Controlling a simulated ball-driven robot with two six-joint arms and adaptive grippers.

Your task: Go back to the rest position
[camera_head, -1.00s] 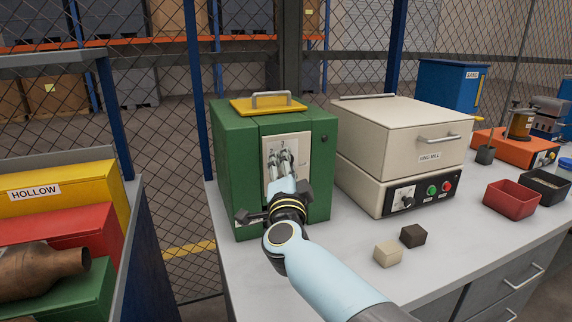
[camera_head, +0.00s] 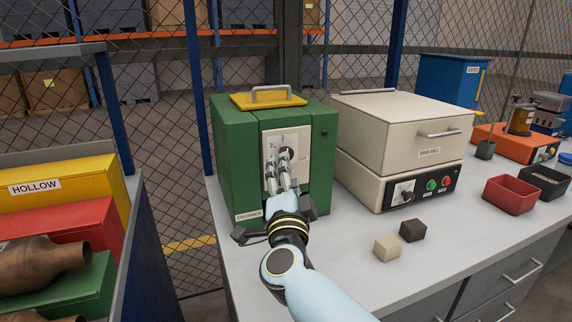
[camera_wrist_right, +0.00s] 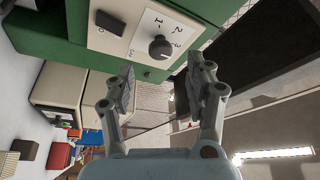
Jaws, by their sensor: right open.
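My right gripper (camera_head: 279,172) is open and empty in front of the dial panel of the green crusher (camera_head: 235,165). In the right wrist view, the gripper (camera_wrist_right: 163,82) has its two fingers spread, with the dark round knob (camera_wrist_right: 159,48) beyond the gap and clear of the fingertips. The white panel (camera_wrist_right: 125,28) around the knob bears numbers. In the head view, the fingers partly cover this panel. My left gripper is not in view.
A beige cube (camera_head: 387,248) and a dark cube (camera_head: 412,230) lie on the grey bench (camera_head: 350,265). A red tray (camera_head: 511,195) is farther right. Coloured bins (camera_head: 60,195) stand at left.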

